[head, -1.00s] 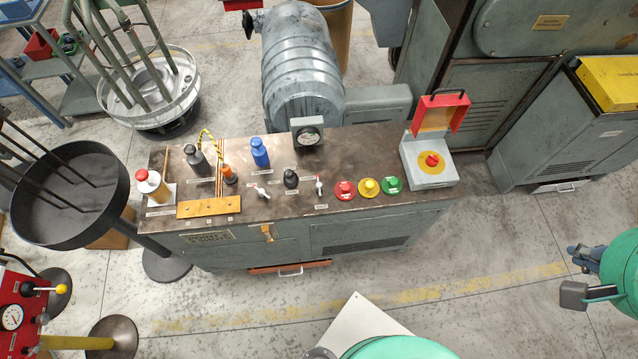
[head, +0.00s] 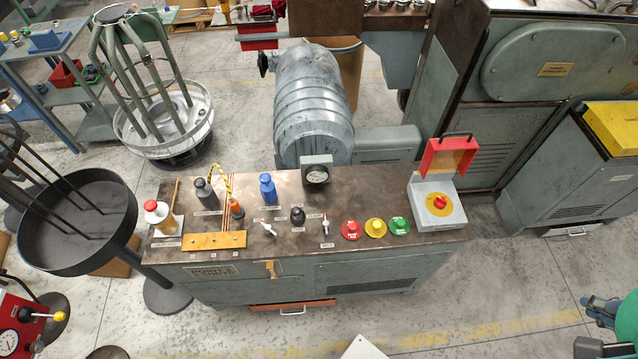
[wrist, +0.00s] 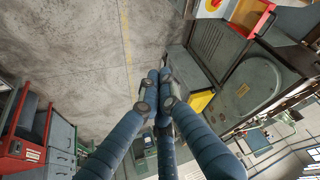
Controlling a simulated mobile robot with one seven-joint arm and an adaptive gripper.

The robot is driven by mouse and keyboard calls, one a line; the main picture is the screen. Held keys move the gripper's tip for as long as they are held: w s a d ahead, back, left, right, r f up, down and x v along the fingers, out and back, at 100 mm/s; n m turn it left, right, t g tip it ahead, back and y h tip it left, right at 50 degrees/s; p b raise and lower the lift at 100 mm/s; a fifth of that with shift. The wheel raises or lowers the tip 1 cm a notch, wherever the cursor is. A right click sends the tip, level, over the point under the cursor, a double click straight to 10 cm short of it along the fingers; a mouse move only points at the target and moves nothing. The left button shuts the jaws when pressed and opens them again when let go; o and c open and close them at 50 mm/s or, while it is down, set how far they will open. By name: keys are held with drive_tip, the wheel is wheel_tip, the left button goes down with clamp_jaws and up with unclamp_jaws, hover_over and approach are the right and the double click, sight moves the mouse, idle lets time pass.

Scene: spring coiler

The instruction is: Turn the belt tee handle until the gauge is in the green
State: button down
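Two small white tee-shaped handles stand on the bench top in the head view: a left one (head: 268,229) and a right one (head: 326,225). Their labels are too small to read, so I cannot tell which is the belt one. The gauge (head: 316,174) is a grey box with a round white dial at the bench's back edge; its needle and green zone are too small to read. My gripper (wrist: 156,92) shows blue fingers in the wrist view, with nothing visible between them, over bare floor and away from the bench. Their tips look close together; whether they touch is unclear.
A black round stand (head: 80,225) is left. The floor in front is mostly clear.

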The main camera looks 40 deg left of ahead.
drive_tip(key=c, duration=1.7)
unclamp_jaws()
drive_tip(key=shift+o, duration=1.1)
drive_tip(key=shift+w+a+r, duration=0.1)
drive_tip(key=shift+w+a, duration=0.1)
drive_tip(key=shift+w, duration=0.05)
drive_tip(key=w+a+f+n+g, duration=0.25)
drive_tip(key=w+a+n, duration=0.35)
drive_tip(key=w+a, duration=0.6)
drive_tip(key=w+a+f+n+g, duration=0.1)
drive_tip(key=a+f+n, duration=0.15)
drive_tip(key=a, duration=0.55)
drive_tip(key=w+a+f+n+g, duration=0.1)
drive_tip(key=w+a+f+n, duration=0.15)
drive_tip(key=a, duration=0.55)
drive_tip(key=s+a+f+n+h, duration=0.1)
drive_tip(key=s+a+f+n, duration=0.2)
drive_tip(key=a+f, duration=0.5)
drive_tip(key=s+a+f+n+h, duration=0.2)
drive_tip(key=s+a+f, duration=0.3)
drive_tip(key=a+f, duration=0.3)
drive_tip(key=s+a+f+n+h, duration=0.1)
drive_tip(key=s+a+f+n, duration=0.2)
drive_tip(key=a+f, duration=0.6)
drive_tip(key=s+a, duration=0.1)
drive_tip(key=a, duration=0.4)
drive_tip(key=shift+s+n+h+b, duration=0.25)
drive_tip(key=shift+n+h+b, duration=0.05)
drive_tip(key=shift+n, duration=0.1)
